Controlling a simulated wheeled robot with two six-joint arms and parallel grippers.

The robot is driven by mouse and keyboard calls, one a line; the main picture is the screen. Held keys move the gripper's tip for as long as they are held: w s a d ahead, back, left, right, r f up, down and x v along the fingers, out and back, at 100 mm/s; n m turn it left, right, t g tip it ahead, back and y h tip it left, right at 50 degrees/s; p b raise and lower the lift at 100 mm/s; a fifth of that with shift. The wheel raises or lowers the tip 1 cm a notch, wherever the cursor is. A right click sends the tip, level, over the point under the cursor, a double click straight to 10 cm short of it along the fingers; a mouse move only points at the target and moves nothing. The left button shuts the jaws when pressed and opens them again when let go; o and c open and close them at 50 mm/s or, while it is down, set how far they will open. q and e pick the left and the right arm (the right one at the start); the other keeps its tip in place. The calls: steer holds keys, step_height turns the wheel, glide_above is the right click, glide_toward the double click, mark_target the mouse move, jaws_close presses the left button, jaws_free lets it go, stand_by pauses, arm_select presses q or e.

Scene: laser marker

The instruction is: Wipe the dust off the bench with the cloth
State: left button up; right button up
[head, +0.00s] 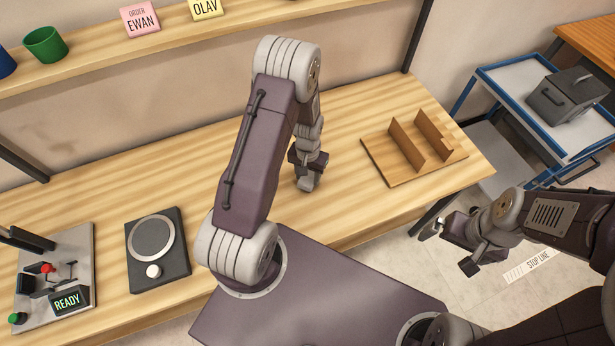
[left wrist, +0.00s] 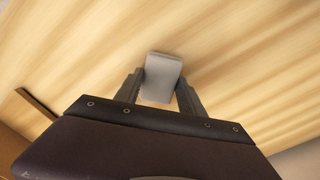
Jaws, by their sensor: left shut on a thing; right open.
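The cloth shows as a small grey block-like pad (head: 306,184). It also shows in the left wrist view (left wrist: 163,68), between the two fingers. My left gripper (head: 308,168) is shut on it and points down at the bench (head: 350,205), right of its middle. The pad is at or just above the wood; I cannot tell whether it touches. I make out no clear dust patch on the bench; my left arm hides part of the top.
A wooden rack with upright dividers (head: 413,150) stands right of my left gripper. A black scale (head: 158,250) and a grey marker machine with a READY display (head: 68,300) stand at the left. A blue-edged cart (head: 515,80) holds a grey toolbox (head: 567,95). A shelf (head: 180,38) runs along the wall.

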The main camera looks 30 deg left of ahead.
arm_select(q)
steer(key=r, duration=0.1)
steer(key=r+p, duration=0.2)
steer(key=shift+s+d+r, duration=0.25)
steer(key=shift+d+r, duration=0.1)
steer(key=shift+r, duration=0.05)
step_height(320, 180, up, 2)
steer(key=shift+w+a+p, duration=0.15)
steer(key=shift+p, duration=0.75)
steer(key=shift+r+p, duration=0.3)
steer(key=shift+r, duration=0.35)
arm_select(e)
steer(key=r, duration=0.2)
steer(key=s+r, duration=0.1)
steer(key=r, duration=0.2)
steer(key=shift+s+d+r, duration=0.15)
steer(key=shift+r, duration=0.1)
arm_select(q)
steer(key=shift+f, duration=0.1)
